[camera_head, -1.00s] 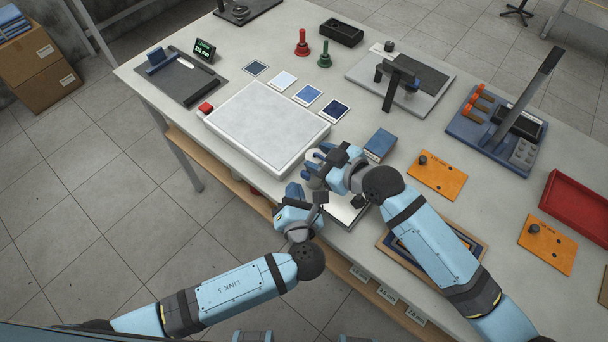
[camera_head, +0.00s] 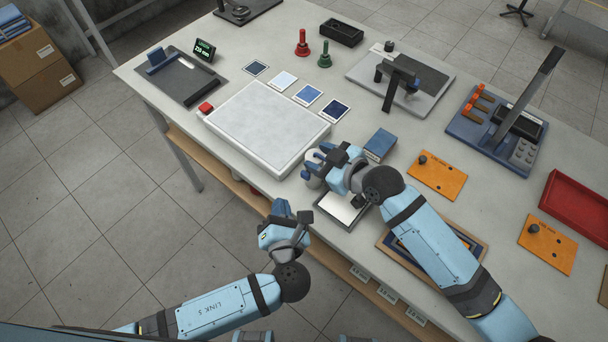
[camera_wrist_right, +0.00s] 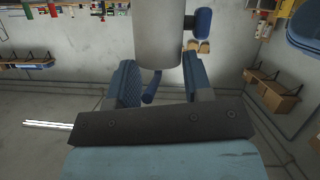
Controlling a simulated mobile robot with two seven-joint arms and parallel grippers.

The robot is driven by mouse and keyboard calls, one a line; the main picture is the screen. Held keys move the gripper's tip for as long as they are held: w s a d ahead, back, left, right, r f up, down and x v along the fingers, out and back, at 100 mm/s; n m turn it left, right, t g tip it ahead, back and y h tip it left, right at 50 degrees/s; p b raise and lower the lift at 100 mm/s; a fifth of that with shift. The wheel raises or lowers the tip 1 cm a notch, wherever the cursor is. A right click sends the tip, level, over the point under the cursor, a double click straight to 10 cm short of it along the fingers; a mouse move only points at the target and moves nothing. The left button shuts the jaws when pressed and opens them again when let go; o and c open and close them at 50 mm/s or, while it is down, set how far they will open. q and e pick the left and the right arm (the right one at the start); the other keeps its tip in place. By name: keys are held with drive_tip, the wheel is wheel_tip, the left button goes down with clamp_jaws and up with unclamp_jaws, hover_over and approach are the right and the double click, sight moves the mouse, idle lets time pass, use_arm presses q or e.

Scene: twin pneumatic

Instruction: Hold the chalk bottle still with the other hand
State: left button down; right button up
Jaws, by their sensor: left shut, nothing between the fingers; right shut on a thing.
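The chalk bottle, a pale cylinder (camera_wrist_right: 157,35), is between the blue fingers of my right gripper (camera_wrist_right: 160,80) in the right wrist view. In the head view the pale bottle (camera_head: 314,170) shows only partly, the rest hidden by my right gripper (camera_head: 328,160). My right gripper is shut on it, near the front edge of the table. A small blue part (camera_wrist_right: 203,22) shows beside the bottle. My left gripper (camera_head: 282,208) is shut and empty, in front of the table edge, apart from the bottle, below and to its left in the head view.
A white slab (camera_head: 265,125) lies left of the bottle on the table (camera_head: 225,70). A blue box (camera_head: 380,144) stands behind my right gripper. A bright flat plate (camera_head: 342,206) lies just below it. Orange plates (camera_head: 440,180) lie to the right.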

drive_tip(key=shift+f, duration=0.1)
drive_tip(key=o, duration=1.1)
drive_tip(key=shift+c, duration=0.2)
drive_tip(key=shift+d, duration=0.1)
